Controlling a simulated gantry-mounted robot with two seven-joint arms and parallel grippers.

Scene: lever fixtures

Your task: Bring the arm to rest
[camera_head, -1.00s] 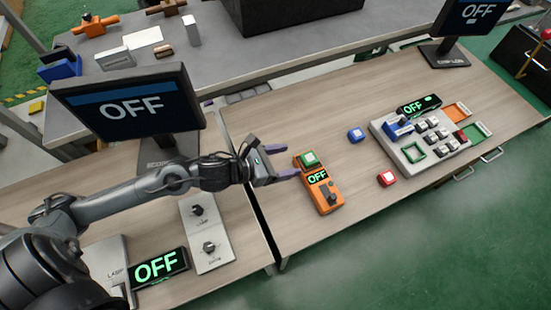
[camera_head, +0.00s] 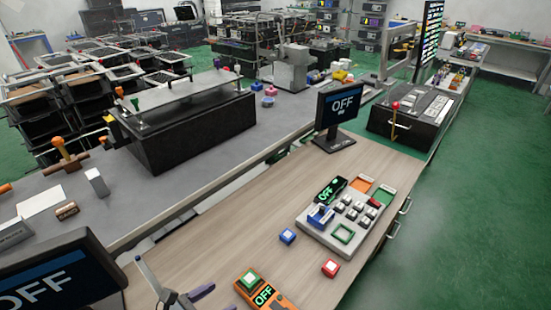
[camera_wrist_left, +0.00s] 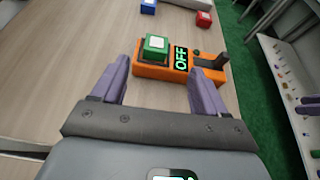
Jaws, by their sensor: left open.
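My left gripper (camera_head: 178,293) shows at the bottom of the head view, with purple fingers spread. In the left wrist view its two fingers (camera_wrist_left: 160,85) are wide apart with nothing between their tips. Just beyond them is an orange box (camera_head: 280,303) with a green block (camera_head: 250,280) on it, a display reading OFF and a small dark lever (camera_wrist_left: 208,60). The gripper appears apart from the orange box. The rest of my left arm is outside the head view.
A blue block (camera_head: 287,236) and a red block (camera_head: 330,268) lie on the wooden table (camera_head: 240,238). A grey panel (camera_head: 318,232) with keys and an OFF display stands beyond them. Monitors reading OFF stand at the lower left (camera_head: 58,280) and farther back (camera_head: 340,105).

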